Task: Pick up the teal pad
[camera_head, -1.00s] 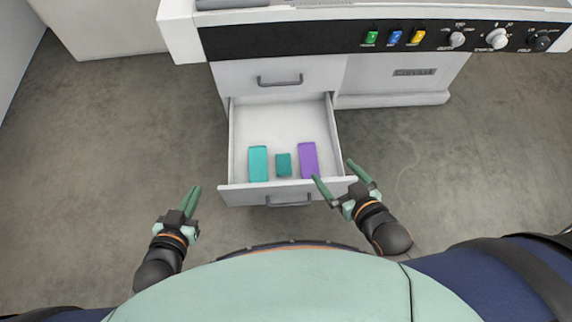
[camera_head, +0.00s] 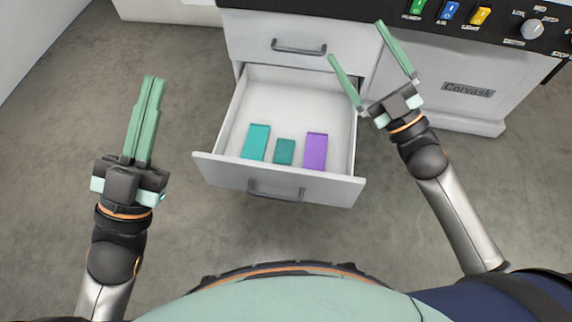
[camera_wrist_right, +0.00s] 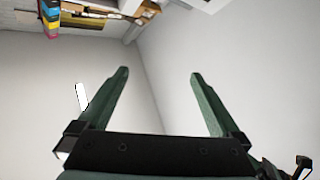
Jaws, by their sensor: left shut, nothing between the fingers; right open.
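An open drawer (camera_head: 205,160) holds three pieces side by side near its front wall. On the left is a longer bright teal piece (camera_head: 256,142). In the middle is a smaller, darker teal piece (camera_head: 284,152), and on the right a purple piece (camera_head: 316,150). I cannot tell for sure which teal piece is the pad. My right gripper (camera_head: 356,42) is open and empty, by the drawer's back right corner in the picture and apart from the pieces. It also shows open in the right wrist view (camera_wrist_right: 159,74). My left gripper (camera_head: 152,80) is shut and empty, left of the drawer.
A white cabinet with a closed upper drawer (camera_head: 265,45) stands behind. Its black panel (camera_head: 480,45) carries green, blue and yellow switches and knobs. The open drawer has a handle (camera_head: 276,190) on its front. Grey floor (camera_head: 60,170) at left is clear.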

